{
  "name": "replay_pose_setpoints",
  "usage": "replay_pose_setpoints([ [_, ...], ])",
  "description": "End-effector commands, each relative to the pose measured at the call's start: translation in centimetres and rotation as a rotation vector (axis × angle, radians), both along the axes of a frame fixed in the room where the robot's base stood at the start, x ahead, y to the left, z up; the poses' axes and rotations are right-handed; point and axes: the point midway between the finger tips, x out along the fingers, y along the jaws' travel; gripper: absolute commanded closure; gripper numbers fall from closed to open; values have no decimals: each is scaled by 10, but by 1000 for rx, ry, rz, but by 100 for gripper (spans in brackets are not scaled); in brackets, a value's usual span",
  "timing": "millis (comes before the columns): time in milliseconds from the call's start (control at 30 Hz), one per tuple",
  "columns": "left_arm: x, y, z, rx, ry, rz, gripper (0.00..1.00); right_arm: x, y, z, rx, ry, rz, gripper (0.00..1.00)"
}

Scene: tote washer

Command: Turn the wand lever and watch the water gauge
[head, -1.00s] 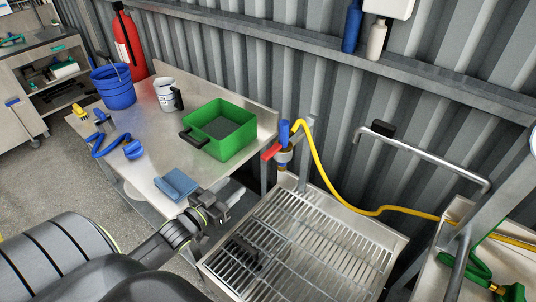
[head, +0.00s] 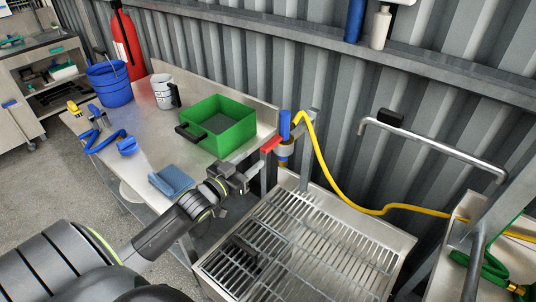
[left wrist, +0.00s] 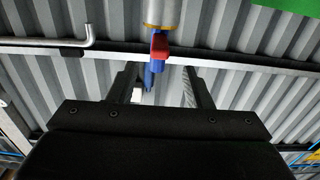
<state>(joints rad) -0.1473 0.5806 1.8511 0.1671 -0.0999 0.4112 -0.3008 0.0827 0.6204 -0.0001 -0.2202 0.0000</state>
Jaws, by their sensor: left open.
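The red lever (head: 271,144) sticks out to the left from a metal fitting on a post at the back left of the grated basin. A blue upright part (head: 285,124) and a yellow hose join there. My left gripper (head: 240,177) is open, just below and left of the lever in the head view, with a gap between. In the left wrist view the red lever (left wrist: 160,45) shows beyond and between the open fingers (left wrist: 160,86), with blue parts (left wrist: 152,76) below it and a metal cylinder above. No water gauge shows now. My right gripper is out of view.
The steel table holds a green bin (head: 218,125), a mug (head: 163,91), a blue bucket (head: 110,84) and a blue cloth (head: 171,181). The grated basin (head: 300,245) looks mostly clear. A bent metal pipe (head: 440,143) crosses at the right. The yellow hose (head: 345,200) runs along the wall.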

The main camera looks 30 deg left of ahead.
Motion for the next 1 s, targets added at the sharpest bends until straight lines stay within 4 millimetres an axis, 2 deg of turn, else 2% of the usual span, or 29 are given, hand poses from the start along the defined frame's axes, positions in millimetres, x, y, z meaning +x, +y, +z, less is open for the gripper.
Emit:
replay_pose_setpoints([
  [33,6,-1,-4,1,-4,-3,55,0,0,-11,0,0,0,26],
  [200,38,-4,-2,-1,-4,-2,55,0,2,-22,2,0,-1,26],
  [500,79,-6,0,0,-1,0,55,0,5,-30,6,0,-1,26],
  [700,89,-7,0,1,1,-1,55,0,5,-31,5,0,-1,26],
  [967,90,-7,0,1,1,-1,55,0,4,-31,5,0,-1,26],
  [1000,90,-7,0,1,1,-1,57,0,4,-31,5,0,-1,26],
])
